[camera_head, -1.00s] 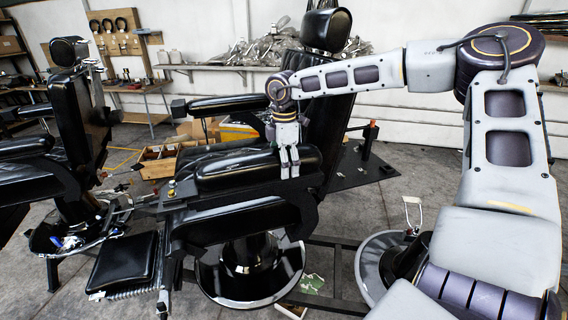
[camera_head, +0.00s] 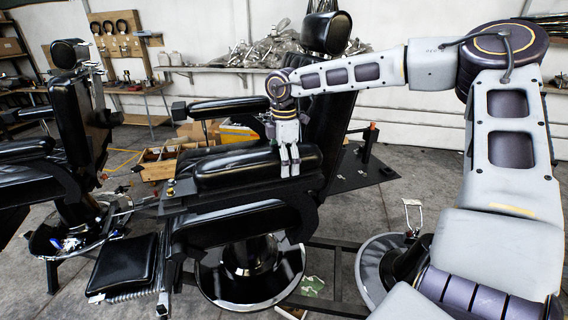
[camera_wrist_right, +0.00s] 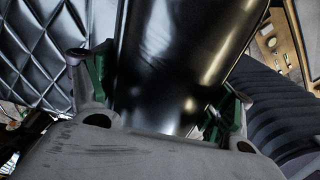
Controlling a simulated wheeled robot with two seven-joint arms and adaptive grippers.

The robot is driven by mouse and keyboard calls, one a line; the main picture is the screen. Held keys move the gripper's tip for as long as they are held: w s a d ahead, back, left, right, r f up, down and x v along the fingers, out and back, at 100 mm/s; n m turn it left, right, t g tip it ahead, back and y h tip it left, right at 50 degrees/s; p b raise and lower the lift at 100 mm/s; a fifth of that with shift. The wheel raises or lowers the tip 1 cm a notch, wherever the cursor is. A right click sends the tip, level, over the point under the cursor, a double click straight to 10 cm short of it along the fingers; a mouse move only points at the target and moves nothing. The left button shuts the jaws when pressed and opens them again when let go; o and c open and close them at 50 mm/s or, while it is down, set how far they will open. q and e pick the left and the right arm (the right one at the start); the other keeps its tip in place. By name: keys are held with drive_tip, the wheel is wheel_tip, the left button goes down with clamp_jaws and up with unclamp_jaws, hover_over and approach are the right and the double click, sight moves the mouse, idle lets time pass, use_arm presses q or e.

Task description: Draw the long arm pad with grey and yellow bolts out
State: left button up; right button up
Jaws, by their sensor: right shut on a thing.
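The long black arm pad (camera_head: 235,170) lies along the near side of the black barber chair. A small yellow and grey bolt (camera_head: 171,190) shows at its left front end. My right gripper (camera_head: 289,166) comes down from above and is shut on the pad near its rear end. In the right wrist view the glossy pad (camera_wrist_right: 175,65) runs between the two green-lined fingers (camera_wrist_right: 160,90), one on each side. The undersides of the fingertips are hidden by the pad. My left gripper is not in view.
The chair's quilted backrest (camera_wrist_right: 35,50) stands close beside the right gripper. The other armrest (camera_head: 220,105) is on the far side. A second black chair (camera_head: 75,130) stands at the left. Wooden boxes (camera_head: 165,165) lie on the floor behind.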

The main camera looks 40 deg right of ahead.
drive_tip(key=shift+r, duration=0.4)
drive_tip(key=shift+r, duration=0.3)
drive_tip(key=shift+r+p, duration=0.35)
drive_tip(key=shift+r, duration=0.45)
